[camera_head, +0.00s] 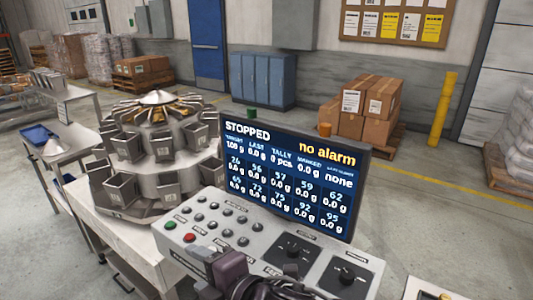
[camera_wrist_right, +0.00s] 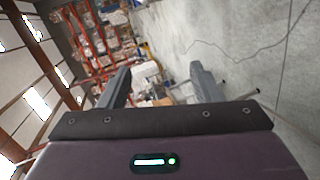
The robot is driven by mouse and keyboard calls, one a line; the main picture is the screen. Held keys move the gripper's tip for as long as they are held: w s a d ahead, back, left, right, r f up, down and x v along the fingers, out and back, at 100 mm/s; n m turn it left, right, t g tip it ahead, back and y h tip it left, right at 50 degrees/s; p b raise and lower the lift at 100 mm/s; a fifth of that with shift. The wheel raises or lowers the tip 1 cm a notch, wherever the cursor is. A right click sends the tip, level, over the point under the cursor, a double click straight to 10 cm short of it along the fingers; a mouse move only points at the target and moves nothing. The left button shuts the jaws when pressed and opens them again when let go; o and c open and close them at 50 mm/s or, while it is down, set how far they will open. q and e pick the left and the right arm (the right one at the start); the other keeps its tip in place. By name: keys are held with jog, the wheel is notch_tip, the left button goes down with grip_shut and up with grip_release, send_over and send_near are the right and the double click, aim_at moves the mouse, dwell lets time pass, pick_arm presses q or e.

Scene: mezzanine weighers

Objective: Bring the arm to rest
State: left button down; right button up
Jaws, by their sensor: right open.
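My right arm's dark purple gripper (camera_head: 230,270) is at the bottom of the head view, in front of the control panel (camera_head: 262,262) and covering part of its lower edge. In the right wrist view its two grey fingers (camera_wrist_right: 162,85) stand wide apart with nothing between them. Whether it touches the panel cannot be told. The panel has a green button (camera_head: 170,225), a red button (camera_head: 190,238), several grey buttons and dark knobs (camera_head: 294,250). The screen (camera_head: 292,178) above it reads "STOPPED" and "no alarm". My left gripper is not in view.
A multihead weigher (camera_head: 155,150) with several metal hoppers stands left of the screen on a pale table (camera_head: 125,240). Stacked boxes (camera_head: 365,110), a yellow post (camera_head: 443,110) and blue lockers (camera_head: 262,78) stand behind. Open floor (camera_head: 440,210) lies to the right.

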jog(key=d+f+m+h, duration=0.4)
jog(key=d+f+m, duration=0.2)
jog(key=d+m, duration=0.25)
jog(key=d+f+m+h, duration=0.4)
jog(key=d+f+m, duration=0.25)
jog(key=d, duration=0.35)
jog(key=s+d+f+m+g+h, duration=0.3)
jog(key=s+d+f+m+g, duration=0.3)
jog(key=s+d+f+m, duration=0.45)
notch_tip(320, 180, down, 33)
jog(key=s+d+n+g+b, duration=0.1)
jog(key=s+d+n+b, duration=0.15)
jog(key=b, duration=0.35)
jog(key=s+d+f+b, duration=0.1)
jog(key=s+f+b, duration=0.1)
jog(key=s+f, duration=0.7)
jog(key=s+d+f+g+b, duration=0.1)
jog(key=s+f+b, duration=0.1)
jog(key=s+f, duration=0.8)
notch_tip(320, 180, down, 4)
jog(key=shift+s+d+r+m, duration=0.15)
jog(key=shift+d+m, duration=0.1)
jog(key=shift+m, duration=0.15)
